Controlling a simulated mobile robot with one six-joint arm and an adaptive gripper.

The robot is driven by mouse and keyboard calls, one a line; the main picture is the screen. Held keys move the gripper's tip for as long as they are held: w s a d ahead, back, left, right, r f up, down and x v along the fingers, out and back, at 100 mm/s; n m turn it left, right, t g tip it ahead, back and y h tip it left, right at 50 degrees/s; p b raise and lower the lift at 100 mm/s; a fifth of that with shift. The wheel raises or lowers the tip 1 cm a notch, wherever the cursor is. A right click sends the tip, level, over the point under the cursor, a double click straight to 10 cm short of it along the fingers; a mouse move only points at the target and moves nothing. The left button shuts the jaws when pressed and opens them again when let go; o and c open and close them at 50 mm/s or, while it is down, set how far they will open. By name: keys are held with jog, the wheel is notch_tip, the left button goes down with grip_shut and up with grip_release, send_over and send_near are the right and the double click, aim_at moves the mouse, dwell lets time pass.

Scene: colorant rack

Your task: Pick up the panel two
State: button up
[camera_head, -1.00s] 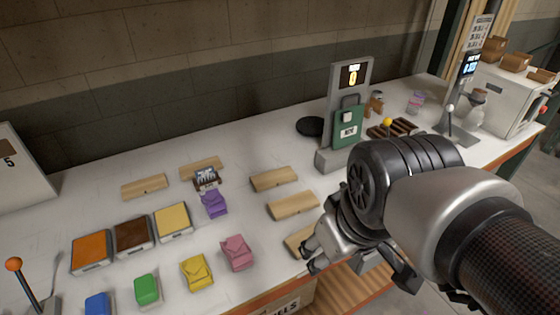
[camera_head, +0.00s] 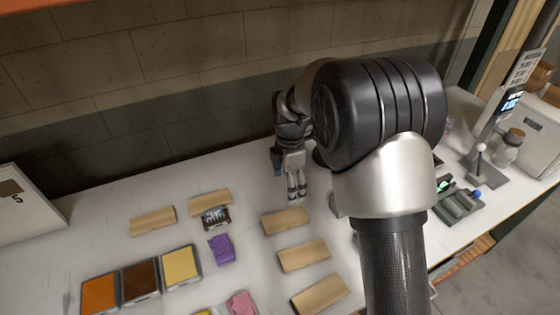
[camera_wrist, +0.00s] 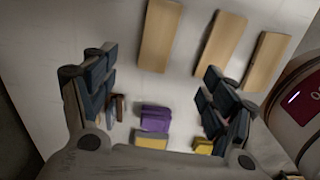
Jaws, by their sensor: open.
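Several plain light wooden panels lie flat on the white table. Three form a column in the middle in the head view: a back panel (camera_head: 286,220), a middle panel (camera_head: 304,255) and a front panel (camera_head: 320,294). Two more, a left panel (camera_head: 152,220) and another panel (camera_head: 210,203), lie further left. No number is readable, so I cannot tell which is panel two. My gripper (camera_head: 297,192) points down just behind the back panel. The wrist view shows my gripper (camera_wrist: 157,85) open and empty, with three panels (camera_wrist: 160,36) (camera_wrist: 221,44) (camera_wrist: 267,61) beyond its fingers.
Orange (camera_head: 100,294), brown (camera_head: 140,279) and yellow (camera_head: 181,266) trays stand at front left. Purple (camera_head: 221,249) and pink (camera_head: 242,304) packets lie near the panels. A small dark label card (camera_head: 215,217) touches a left panel. A lever stand (camera_head: 480,172) is at right. My arm hides the table's middle right.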

jog(key=b, duration=0.2)
send_over(287, 220)
jog(key=f, duration=1.1)
jog(key=shift+w+d+f, duration=0.1)
jog(key=shift+w+f, duration=0.25)
jog(key=shift+w, duration=0.05)
jog(key=f, duration=0.1)
jog(key=f+b, duration=0.1)
jog(key=f, duration=0.3)
jog(key=shift+s+f+b, duration=0.15)
jog(key=shift+s+b, duration=0.15)
jog(key=shift+b, duration=0.1)
jog(key=shift+c, duration=0.6)
jog(key=c, duration=1.1)
